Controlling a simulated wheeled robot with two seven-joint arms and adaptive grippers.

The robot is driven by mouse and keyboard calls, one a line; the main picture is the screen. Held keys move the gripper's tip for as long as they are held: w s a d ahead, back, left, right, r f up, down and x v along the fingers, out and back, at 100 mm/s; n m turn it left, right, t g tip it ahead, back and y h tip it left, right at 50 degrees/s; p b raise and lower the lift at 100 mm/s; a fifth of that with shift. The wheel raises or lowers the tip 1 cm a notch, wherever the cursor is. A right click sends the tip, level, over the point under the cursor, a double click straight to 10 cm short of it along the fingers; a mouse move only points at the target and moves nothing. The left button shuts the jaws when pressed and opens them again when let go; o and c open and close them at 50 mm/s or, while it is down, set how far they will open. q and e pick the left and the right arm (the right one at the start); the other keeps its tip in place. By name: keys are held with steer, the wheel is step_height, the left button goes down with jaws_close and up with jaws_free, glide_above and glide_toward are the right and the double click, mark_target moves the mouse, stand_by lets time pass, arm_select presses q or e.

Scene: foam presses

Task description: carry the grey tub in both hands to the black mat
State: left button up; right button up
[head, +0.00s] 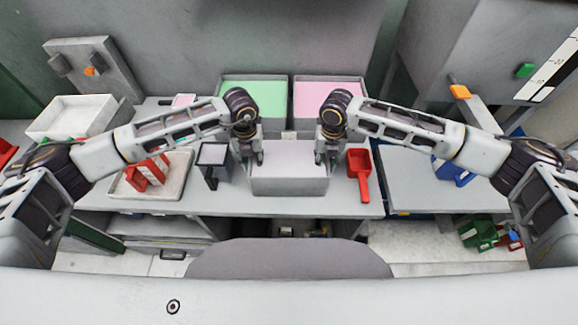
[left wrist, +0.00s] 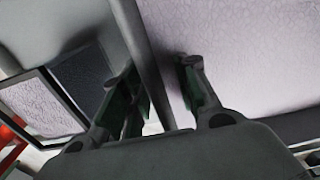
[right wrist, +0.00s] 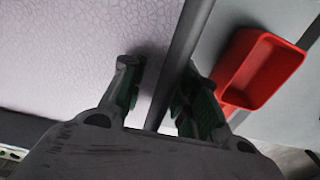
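The grey tub (head: 290,186) stands at the front middle of the grey table, filled with something pale lilac. My left gripper (head: 249,160) is at its left wall and my right gripper (head: 327,158) at its right wall. In the left wrist view the left gripper (left wrist: 160,95) has one finger on each side of the tub's rim (left wrist: 147,60), with a gap inside. In the right wrist view the right gripper (right wrist: 162,95) straddles the opposite rim (right wrist: 185,50) the same way, fingers apart. I cannot make out the black mat.
Bins with green (head: 253,90) and pink (head: 329,97) contents stand behind. A tray (head: 174,186) with red items is further left. The table's right part (head: 420,185) is mostly clear.

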arm_select(q)
jaws_close()
arm_select(e)
jaws_close()
